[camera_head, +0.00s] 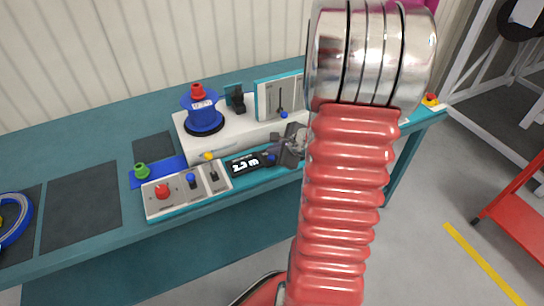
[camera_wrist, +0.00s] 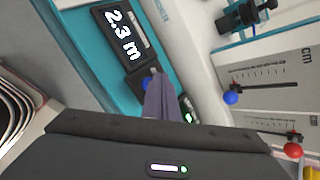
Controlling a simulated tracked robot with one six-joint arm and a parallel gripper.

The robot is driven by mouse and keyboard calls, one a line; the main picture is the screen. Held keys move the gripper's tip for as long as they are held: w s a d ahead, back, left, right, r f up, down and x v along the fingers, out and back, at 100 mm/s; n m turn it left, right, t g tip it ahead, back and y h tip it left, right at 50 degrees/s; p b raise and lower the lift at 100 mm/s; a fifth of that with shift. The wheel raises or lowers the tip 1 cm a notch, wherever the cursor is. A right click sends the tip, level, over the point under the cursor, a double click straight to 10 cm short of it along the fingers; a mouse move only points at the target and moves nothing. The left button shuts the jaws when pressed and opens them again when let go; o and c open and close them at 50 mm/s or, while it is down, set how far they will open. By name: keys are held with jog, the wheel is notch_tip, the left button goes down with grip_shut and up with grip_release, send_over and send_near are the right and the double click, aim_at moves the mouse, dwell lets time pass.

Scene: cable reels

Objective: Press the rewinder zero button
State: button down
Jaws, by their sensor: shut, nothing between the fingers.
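The rewinder's black counter display (camera_head: 246,163) reads 2.3 m on the front of the bench machine; it also fills the upper left of the wrist view (camera_wrist: 122,35). A small blue button (camera_head: 271,159) sits at the right end of the display. In the wrist view the blue button (camera_wrist: 147,76) is partly hidden behind the fingers. My gripper (camera_head: 287,157) is shut and empty, its tips close beside the button. Its grey fingers (camera_wrist: 160,98) point at the button in the wrist view; I cannot tell whether they touch it.
A control box (camera_head: 187,190) with a red button and levers stands left of the display. A blue reel (camera_head: 203,112) sits on the white machine. A scale panel (camera_head: 281,96) with a blue knob stands behind. A green knob (camera_head: 141,170) is at left. My arm hides the bench's right part.

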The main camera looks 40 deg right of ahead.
jog(key=shift+f, duration=0.8)
dwell(1.5)
dwell(0.4)
jog(key=shift+r, duration=0.85)
jog(key=shift+r, duration=0.15)
notch_tip(320, 180, up, 5)
jog(key=shift+f, duration=0.1)
dwell(0.4)
jog(key=shift+w, duration=0.1)
dwell(0.6)
